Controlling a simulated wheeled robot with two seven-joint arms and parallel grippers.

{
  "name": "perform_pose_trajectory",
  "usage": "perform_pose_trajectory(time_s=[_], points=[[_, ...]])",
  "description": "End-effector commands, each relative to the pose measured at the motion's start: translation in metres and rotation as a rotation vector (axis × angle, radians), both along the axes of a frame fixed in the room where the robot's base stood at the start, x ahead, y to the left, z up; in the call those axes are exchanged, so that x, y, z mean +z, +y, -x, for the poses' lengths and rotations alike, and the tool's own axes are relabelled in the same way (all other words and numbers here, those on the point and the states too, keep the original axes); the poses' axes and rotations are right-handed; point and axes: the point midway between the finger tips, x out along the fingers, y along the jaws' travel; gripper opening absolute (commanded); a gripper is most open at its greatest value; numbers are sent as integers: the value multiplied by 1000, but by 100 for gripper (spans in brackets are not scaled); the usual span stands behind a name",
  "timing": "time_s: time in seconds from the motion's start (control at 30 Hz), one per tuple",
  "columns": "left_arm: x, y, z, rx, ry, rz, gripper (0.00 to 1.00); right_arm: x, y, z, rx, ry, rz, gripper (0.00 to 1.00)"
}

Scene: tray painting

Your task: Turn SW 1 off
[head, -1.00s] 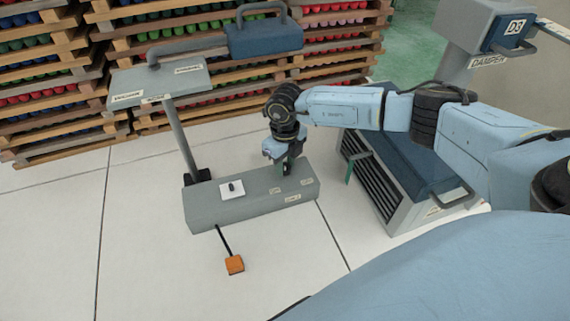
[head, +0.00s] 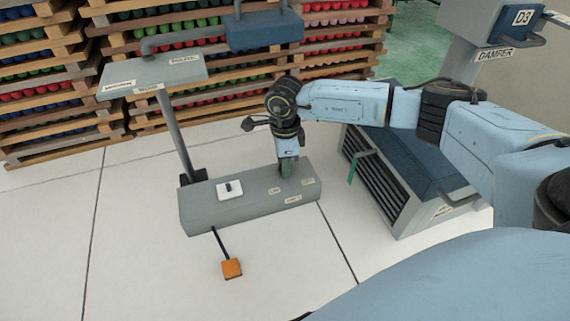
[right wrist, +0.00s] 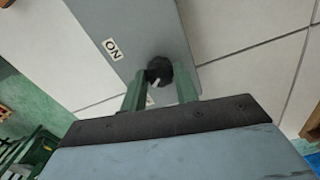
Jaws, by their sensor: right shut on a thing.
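A long grey box (head: 225,215) lies on the floor, with small labels on its top and front that are too small to read in the head view. My right gripper (head: 288,173) points down at the right part of the box top. In the right wrist view its green fingers (right wrist: 160,76) are closed on a black knob (right wrist: 159,67) with a white pointer mark. A white plate with a small black switch (head: 229,188) is on the left part of the box. My left gripper is out of view.
An orange block (head: 232,268) on a dark rod sticks out in front of the box. A post with a grey labelled panel (head: 150,75) stands behind. A blue-topped vented cabinet (head: 410,165) is close on the right. Stacked pallets (head: 60,100) fill the back.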

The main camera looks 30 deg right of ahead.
Motion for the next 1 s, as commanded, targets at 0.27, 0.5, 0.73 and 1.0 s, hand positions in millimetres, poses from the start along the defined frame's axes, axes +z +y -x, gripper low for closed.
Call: perform_pose_trajectory(time_s=[0.27,0.5,0.73,1.0], points=[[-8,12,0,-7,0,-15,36,0,-1,-1,141,-2,0,7],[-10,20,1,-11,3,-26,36,1,-1,-1,194,-3,0,7],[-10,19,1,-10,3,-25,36,1,-1,-1,203,-3,0,7],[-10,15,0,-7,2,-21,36,1,0,-1,203,-3,0,36]])
